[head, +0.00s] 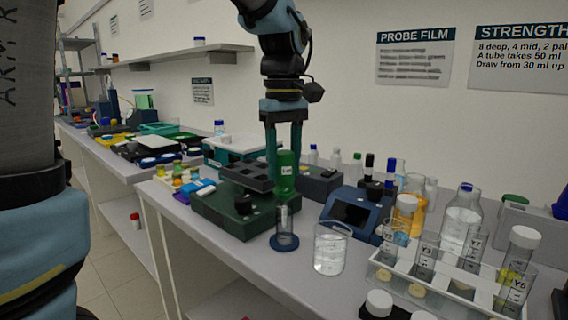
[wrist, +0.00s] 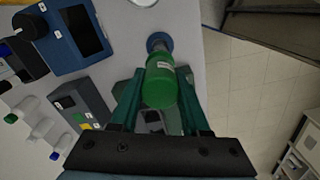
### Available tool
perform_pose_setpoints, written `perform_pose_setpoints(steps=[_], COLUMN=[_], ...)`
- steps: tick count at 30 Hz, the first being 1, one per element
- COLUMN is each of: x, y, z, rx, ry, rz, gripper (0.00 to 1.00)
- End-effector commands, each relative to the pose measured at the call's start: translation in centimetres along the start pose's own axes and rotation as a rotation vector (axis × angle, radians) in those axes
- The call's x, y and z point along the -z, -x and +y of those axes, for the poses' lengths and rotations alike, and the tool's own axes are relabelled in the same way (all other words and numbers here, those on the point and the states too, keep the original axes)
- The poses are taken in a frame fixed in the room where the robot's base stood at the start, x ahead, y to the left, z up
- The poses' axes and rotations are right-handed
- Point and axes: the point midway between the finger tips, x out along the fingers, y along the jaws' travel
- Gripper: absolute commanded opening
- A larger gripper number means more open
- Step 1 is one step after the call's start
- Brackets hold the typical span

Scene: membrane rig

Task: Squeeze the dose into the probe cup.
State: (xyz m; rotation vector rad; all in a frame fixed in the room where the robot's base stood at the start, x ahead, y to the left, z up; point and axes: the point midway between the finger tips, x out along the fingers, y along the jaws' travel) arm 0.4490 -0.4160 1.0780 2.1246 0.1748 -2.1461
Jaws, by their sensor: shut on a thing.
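A green bottle (head: 285,172) with a small pale label is between the two teal fingers of my gripper (head: 284,160), which is shut on it. The bottle looks roughly upright in the head view; its nozzle cannot be made out. The bottle also shows in the wrist view (wrist: 160,86), between the fingertips. A small clear cup on a round blue base (head: 284,241), likely the probe cup, stands on the bench below and in front of the bottle. The blue base shows partly past the bottle in the wrist view (wrist: 158,41). Its contents are unclear.
A dark green device (head: 232,214) stands beside the cup, left of it. A glass beaker (head: 330,250) of clear liquid is close on the right. A blue device with a dark screen (head: 352,214) and a white tube rack (head: 440,286) are further right.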

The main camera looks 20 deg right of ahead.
Motion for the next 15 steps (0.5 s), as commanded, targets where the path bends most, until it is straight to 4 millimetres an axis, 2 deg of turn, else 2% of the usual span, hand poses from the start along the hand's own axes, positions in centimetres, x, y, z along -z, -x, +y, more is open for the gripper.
perform_pose_setpoints(steps=[15], x=[0.0], y=[-1.3], z=[0.0], rx=[0.000], ry=[0.000], rz=[0.000], gripper=[0.00])
